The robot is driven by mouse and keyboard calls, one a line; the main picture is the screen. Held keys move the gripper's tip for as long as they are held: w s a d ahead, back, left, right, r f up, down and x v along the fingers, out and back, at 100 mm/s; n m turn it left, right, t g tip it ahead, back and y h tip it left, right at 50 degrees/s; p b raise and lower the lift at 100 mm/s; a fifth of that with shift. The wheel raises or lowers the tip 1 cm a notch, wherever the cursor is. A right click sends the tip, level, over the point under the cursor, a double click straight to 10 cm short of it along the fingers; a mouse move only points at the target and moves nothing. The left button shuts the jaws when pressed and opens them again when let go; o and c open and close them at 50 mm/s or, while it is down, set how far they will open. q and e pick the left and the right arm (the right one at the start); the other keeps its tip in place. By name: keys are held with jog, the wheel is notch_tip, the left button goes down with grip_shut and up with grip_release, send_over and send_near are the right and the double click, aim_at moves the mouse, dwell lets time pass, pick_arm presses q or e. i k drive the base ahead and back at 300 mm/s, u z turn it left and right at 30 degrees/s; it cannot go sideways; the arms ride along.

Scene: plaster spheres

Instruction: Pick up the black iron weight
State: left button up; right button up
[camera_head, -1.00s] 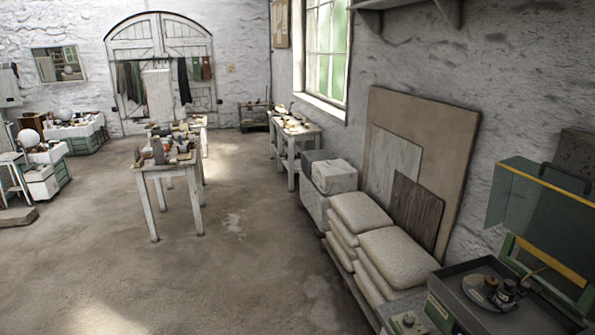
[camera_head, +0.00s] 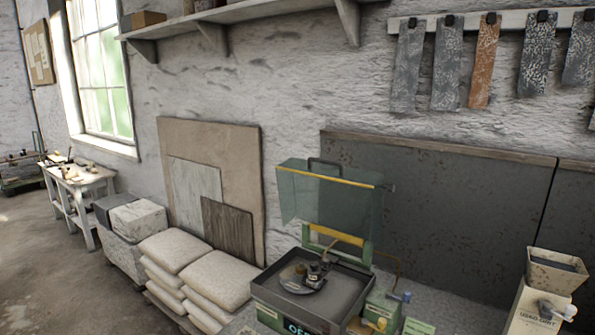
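A small dark object (camera_head: 315,273), possibly the black iron weight, stands on a round plate in the dark tray (camera_head: 345,297) of a green bench machine. It is too small to make out clearly. A small brownish piece (camera_head: 300,268) sits close to its left. Neither of my grippers is in view.
The machine's clear lid (camera_head: 330,200) is raised behind the tray. Stacked pale sacks (camera_head: 172,252) and leaning boards (camera_head: 215,175) stand to the left. A beige hopper (camera_head: 557,272) is at the right. Open floor (camera_head: 40,270) lies at the far left.

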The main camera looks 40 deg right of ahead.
aim_at(314, 273)
jog(key=u, duration=0.15)
jog(key=k, duration=0.15)
jog(key=z, duration=1.75)
